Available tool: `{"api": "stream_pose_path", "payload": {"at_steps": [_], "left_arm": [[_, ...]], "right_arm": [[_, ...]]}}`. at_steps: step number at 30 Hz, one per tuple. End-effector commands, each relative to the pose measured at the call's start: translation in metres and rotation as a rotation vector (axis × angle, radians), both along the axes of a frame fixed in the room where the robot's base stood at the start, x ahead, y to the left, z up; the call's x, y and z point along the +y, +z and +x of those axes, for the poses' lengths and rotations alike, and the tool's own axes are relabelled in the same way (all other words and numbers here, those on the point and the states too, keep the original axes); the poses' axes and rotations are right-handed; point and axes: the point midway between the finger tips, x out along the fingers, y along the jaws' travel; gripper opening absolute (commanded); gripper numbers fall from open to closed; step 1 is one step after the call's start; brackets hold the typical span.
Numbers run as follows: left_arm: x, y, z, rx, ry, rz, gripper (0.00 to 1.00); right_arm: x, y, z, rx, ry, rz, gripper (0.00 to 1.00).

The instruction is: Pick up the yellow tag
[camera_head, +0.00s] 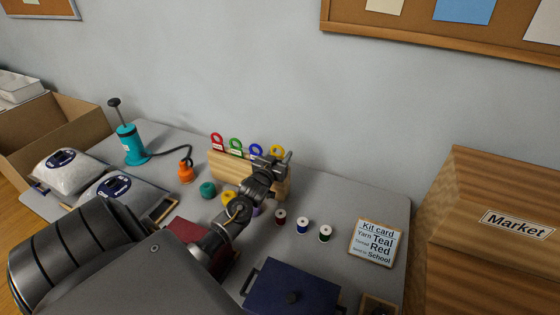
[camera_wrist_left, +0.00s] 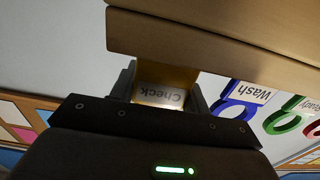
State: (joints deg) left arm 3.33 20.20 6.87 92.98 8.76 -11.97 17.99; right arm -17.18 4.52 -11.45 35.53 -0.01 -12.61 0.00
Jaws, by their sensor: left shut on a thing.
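The yellow tag (camera_head: 277,151) shows its ring at the right end of a row of tags on a wooden rack (camera_head: 222,168). My left gripper (camera_head: 284,160) is at that end of the rack, shut on the yellow tag. In the left wrist view the tag (camera_wrist_left: 160,97), with the upside-down word "Check", sits between the fingers, close to the rack's wood (camera_wrist_left: 210,35). I cannot tell whether it still touches the rack. My right gripper is not in view.
Blue (camera_head: 256,150), green (camera_head: 235,145) and red (camera_head: 216,141) tags stand beside it. Thread spools (camera_head: 302,226), a kit card (camera_head: 374,242) and a dark blue box (camera_head: 290,289) are nearer me. A teal pump (camera_head: 131,146) stands at left; a Market crate (camera_head: 495,210) at right.

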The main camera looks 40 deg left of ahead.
Motion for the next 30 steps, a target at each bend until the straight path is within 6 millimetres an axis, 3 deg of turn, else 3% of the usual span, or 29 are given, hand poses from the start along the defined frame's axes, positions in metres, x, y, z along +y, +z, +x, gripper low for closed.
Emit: {"api": "stream_pose_path", "payload": {"at_steps": [2,11,15,21,30], "left_arm": [[-0.001,0.013,-0.003,-0.004,0.000,0.001,0.25],[-0.016,0.072,-0.051,-0.004,-0.002,0.003,0.25],[-0.025,0.083,-0.083,-0.002,-0.001,0.002,0.25],[-0.035,0.099,-0.115,-0.002,-0.001,0.001,0.25],[-0.040,0.108,-0.134,0.000,0.000,0.000,0.25]], "right_arm": [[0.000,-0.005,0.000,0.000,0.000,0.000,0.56],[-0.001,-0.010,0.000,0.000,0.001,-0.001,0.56],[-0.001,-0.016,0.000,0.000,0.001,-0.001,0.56],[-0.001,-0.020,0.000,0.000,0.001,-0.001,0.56],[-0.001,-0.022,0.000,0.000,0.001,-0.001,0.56]]}}
